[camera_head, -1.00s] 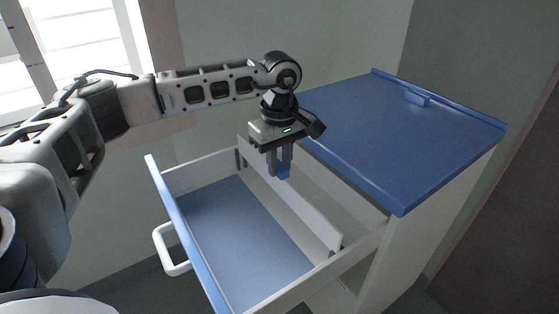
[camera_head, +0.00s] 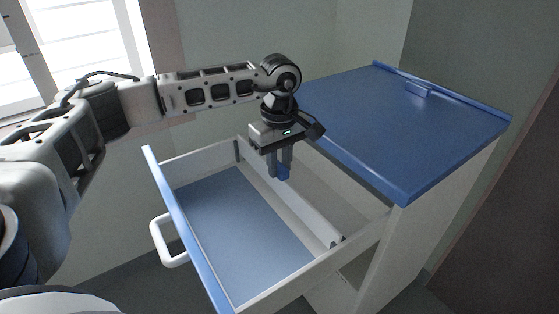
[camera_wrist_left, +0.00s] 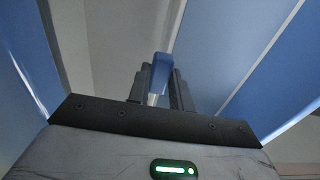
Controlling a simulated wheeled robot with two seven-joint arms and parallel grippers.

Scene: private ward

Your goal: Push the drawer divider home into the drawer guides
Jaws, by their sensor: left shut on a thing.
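The drawer divider (camera_head: 305,208) is a long pale panel standing across the open drawer (camera_head: 268,300). Its near end meets the dark drawer guide (camera_head: 337,240) at the near wall; another dark guide (camera_head: 238,150) shows at the far wall. I cannot tell exactly how deep the divider sits. My left gripper (camera_head: 281,170) points down over the divider's far half, shut on a small blue grip (camera_head: 283,174). The blue grip (camera_wrist_left: 160,72) also shows between the fingers in the left wrist view. The fingers hide part of the divider. My right gripper is not in view.
The white cabinet has a blue top (camera_head: 400,130) with a raised edge, right of the drawer. A white handle (camera_head: 167,243) sticks out from the drawer front. The blue drawer floor (camera_head: 235,225) is bare. A wall stands close behind.

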